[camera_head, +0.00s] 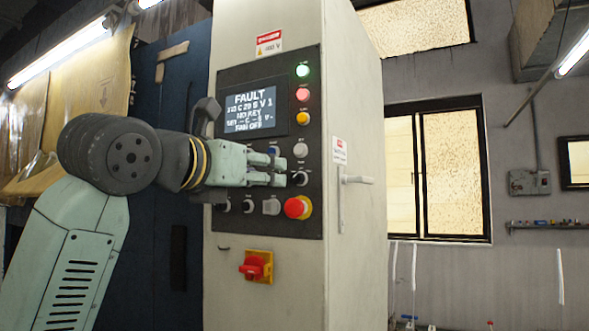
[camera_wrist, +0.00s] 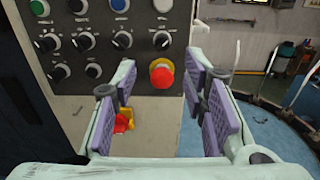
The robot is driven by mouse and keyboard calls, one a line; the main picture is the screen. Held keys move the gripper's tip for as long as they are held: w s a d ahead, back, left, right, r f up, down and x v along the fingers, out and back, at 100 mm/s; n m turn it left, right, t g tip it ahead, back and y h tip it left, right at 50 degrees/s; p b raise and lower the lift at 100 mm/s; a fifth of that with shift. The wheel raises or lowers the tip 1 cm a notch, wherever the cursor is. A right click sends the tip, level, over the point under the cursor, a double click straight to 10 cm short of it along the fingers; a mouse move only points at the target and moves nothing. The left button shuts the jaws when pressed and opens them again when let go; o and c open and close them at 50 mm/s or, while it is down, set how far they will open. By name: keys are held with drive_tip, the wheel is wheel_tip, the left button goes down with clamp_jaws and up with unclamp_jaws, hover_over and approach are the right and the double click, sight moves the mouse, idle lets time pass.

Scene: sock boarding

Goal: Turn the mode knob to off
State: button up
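Several black knobs with white pointers sit on the dark control panel (camera_head: 268,219) of a pale cabinet. In the wrist view they form two rows, with one knob (camera_wrist: 162,40) just above the red emergency stop button (camera_wrist: 161,73) and others to its left. Their labels are too small to read, so I cannot tell which is the mode knob. My gripper (camera_head: 281,167) is in front of the panel's right part, beside a black knob (camera_head: 300,178). In the wrist view my gripper (camera_wrist: 160,82) has its purple-padded fingers wide apart with nothing between them. The fingers hide some controls in the head view.
A display (camera_head: 250,108) reads "FAULT" above smaller text. A red rotary switch on yellow (camera_head: 256,266) sits below the panel. A door handle (camera_head: 357,179) sticks out from the cabinet's side.

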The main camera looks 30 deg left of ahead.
sight(293, 177)
drive_tip(key=w+p, duration=0.3)
drive_tip(key=w, duration=0.5)
drive_tip(key=shift+w+a+r, duration=0.1)
drive_tip(key=shift+w+a, duration=0.05)
drive_tip(key=shift+w, duration=0.2)
drive_tip(key=shift+w+p, duration=0.3)
drive_tip(key=shift+w, duration=0.45)
drive_tip(key=shift+c, duration=0.2)
clamp_jaws()
